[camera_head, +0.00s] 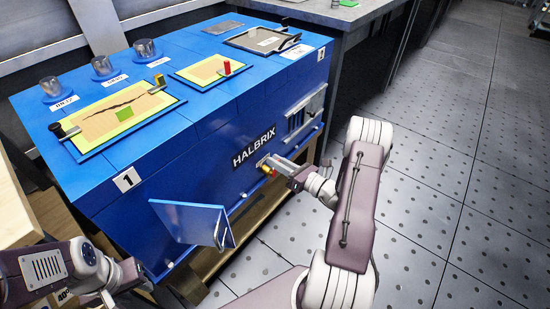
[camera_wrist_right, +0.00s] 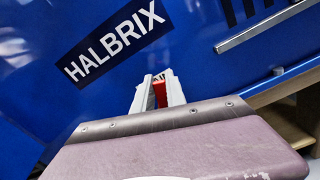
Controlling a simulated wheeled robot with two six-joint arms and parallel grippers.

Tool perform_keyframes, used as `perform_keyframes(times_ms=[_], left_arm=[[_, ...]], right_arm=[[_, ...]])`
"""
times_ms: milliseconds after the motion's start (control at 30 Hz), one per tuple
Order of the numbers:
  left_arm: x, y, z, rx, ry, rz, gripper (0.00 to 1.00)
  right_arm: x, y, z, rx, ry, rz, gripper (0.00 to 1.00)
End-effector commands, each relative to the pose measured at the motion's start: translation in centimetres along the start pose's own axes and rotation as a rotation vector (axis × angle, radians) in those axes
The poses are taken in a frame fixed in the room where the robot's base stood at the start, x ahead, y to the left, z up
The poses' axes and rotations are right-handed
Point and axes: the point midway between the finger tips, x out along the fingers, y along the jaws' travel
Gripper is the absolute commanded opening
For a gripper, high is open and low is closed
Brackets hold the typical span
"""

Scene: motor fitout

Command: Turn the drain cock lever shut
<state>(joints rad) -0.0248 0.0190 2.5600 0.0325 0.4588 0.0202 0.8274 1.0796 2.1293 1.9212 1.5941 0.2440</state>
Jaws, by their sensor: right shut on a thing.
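The drain cock (camera_head: 262,164) sits low on the front of the blue motor block, just below the HALBRIX plate. Its red lever (camera_wrist_right: 160,94) shows between the fingers of my right gripper (camera_wrist_right: 158,92) in the wrist view. In the head view my right gripper (camera_head: 278,169) reaches the cock from the right and is shut on the lever. The fingers hide most of the lever, so its exact angle cannot be told. My left gripper (camera_head: 128,278) is at the lower left, away from the cock. Its fingertips are not clear enough to tell open from shut.
A blue flap (camera_head: 192,222) stands open on the block's front, left of the cock. A grey grille (camera_head: 304,112) and handle bar are to the right. Trays and several metal cups (camera_head: 145,50) are on top. The floor (camera_head: 440,200) at right is clear.

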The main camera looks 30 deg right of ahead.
Motion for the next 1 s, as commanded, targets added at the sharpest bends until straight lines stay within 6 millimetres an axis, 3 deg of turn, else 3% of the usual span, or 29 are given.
perform_keyframes(times_ms=[33,400,1000], left_arm=[[-1.2,0.0,-0.1,0.000,0.000,0.000,0.36],[-4.0,0.1,-0.4,0.000,0.000,0.000,0.36],[-5.5,0.1,-0.6,0.000,0.000,0.000,0.36]], right_arm=[[0.0,-0.1,0.4,0.046,0.003,-0.001,0.00],[0.0,-2.0,-0.2,0.397,0.001,-0.001,0.00],[0.0,-4.3,-2.4,0.953,0.002,-0.001,0.00]])
